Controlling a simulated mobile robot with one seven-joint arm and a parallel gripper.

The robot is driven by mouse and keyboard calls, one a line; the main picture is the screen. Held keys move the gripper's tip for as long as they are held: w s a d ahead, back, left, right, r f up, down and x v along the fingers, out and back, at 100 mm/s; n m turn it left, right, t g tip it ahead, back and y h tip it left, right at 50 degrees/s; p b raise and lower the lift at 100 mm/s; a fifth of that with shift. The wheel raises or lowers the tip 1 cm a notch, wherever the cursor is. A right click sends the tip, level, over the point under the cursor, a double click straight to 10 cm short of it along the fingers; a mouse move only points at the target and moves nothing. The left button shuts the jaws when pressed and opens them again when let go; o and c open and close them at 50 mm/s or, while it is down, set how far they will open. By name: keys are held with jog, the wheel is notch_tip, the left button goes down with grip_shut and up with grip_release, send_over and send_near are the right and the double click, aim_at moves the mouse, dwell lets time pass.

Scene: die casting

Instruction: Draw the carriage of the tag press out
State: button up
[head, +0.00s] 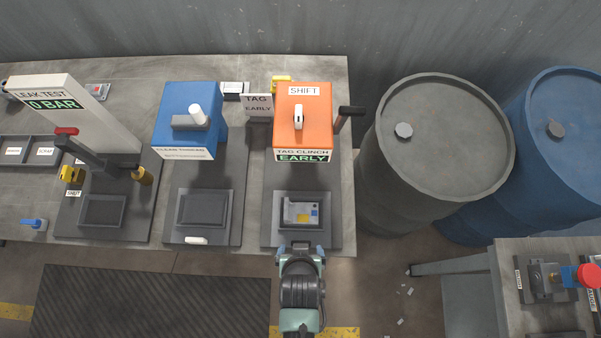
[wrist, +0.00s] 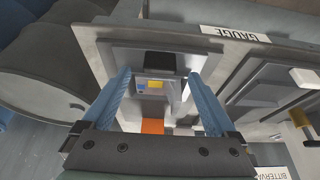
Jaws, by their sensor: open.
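The tag press (head: 302,125) is the orange machine at the back of the bench, with a "TAG CLINCH" sign reading "EARLY". Its dark carriage (head: 283,228) lies in front of the orange head, carrying a light grey part (head: 300,212) with yellow and blue patches. My gripper (head: 301,247) is open at the carriage's front edge. In the wrist view, my blue fingers (wrist: 164,88) stand apart on either side of the grey part (wrist: 155,86) as seen from there, with a dark block (wrist: 176,64) between them. I cannot tell whether they touch anything. The carriage's handle is not clear.
A blue press (head: 187,120) with its own plate stands to the left, and a leak-test station (head: 65,110) farther left. A dark-handled lever (head: 349,112) sits at the orange press's right. Grey (head: 440,150) and blue (head: 565,130) drums stand to the right.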

jog(key=v, duration=0.8)
jog(key=shift+s, duration=0.1)
dwell(0.3)
